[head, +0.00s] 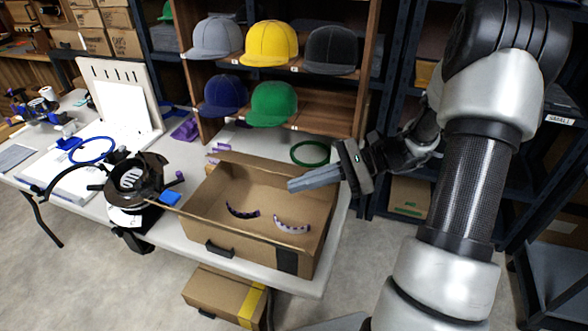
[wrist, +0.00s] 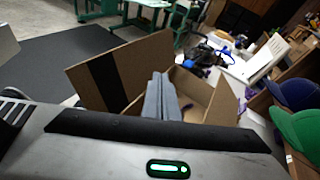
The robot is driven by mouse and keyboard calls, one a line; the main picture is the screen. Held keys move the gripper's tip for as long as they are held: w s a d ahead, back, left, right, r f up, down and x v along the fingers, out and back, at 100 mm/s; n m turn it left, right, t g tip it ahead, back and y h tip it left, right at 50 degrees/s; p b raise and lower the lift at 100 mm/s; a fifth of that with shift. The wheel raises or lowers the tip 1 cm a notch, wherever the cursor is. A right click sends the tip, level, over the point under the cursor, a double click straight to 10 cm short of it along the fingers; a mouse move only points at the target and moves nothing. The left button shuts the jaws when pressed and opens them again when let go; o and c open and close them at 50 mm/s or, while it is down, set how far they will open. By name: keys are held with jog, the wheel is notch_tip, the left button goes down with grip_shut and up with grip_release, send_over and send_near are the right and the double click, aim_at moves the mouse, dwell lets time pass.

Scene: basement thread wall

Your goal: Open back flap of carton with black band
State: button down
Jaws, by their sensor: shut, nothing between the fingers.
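The brown carton with the black band (head: 200,215) stands on the table, its top open. The black band (head: 287,262) shows on its front near the right corner. In the wrist view the band (wrist: 103,80) runs across a broad panel at left. The back flap (head: 250,164) shows as a raised strip along the far edge; its right part is partly hidden by my gripper. My gripper (head: 290,185) is shut and empty, over the right rear of the carton. Its fingers (wrist: 160,98) appear in front of the carton opening; contact cannot be told.
A cap press (head: 135,180) stands close at left. A green ring (head: 310,153) lies behind, below the cap shelf (head: 335,112). Another carton (head: 222,297) sits under the table.

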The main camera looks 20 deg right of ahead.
jog(key=w+d+f+m+t+y+b, duration=0.1)
jog(key=w+d+f+m+t+b, duration=0.25)
jog(key=d+f+m+t, duration=0.95)
jog(key=w+a+r+m+g, duration=0.1)
jog(key=w+a, duration=0.5)
jog(key=a, duration=0.2)
jog(key=shift+a+g+b, duration=0.2)
jog(key=shift+g+b, duration=0.15)
jog(key=shift+g, duration=0.05)
jog(key=shift+r, duration=0.25)
jog(key=w+d+r+m+p, duration=0.1)
jog(key=r+m+p, duration=0.1)
jog(key=m+p, duration=0.1)
jog(key=w+d+r+m+h+p, duration=0.1)
jog(key=w+r+m+p, duration=0.1)
jog(key=r+m+p, duration=0.1)
jog(key=w+d+r+m+h+p, duration=0.1)
jog(key=r+m+p, duration=0.1)
jog(key=p, duration=0.3)
jog(key=shift+w+d+r+m, duration=0.15)
jog(key=shift+w+m, duration=0.25)
jog(key=shift+m, duration=0.3)
jog(key=w+d+m+h+p, duration=0.1)
jog(key=w+d+m, duration=0.5)
jog(key=w, duration=0.3)
jog(key=shift+w+d+r+m+g, duration=0.2)
jog(key=shift+m+g, duration=0.1)
jog(key=shift+m, duration=0.2)
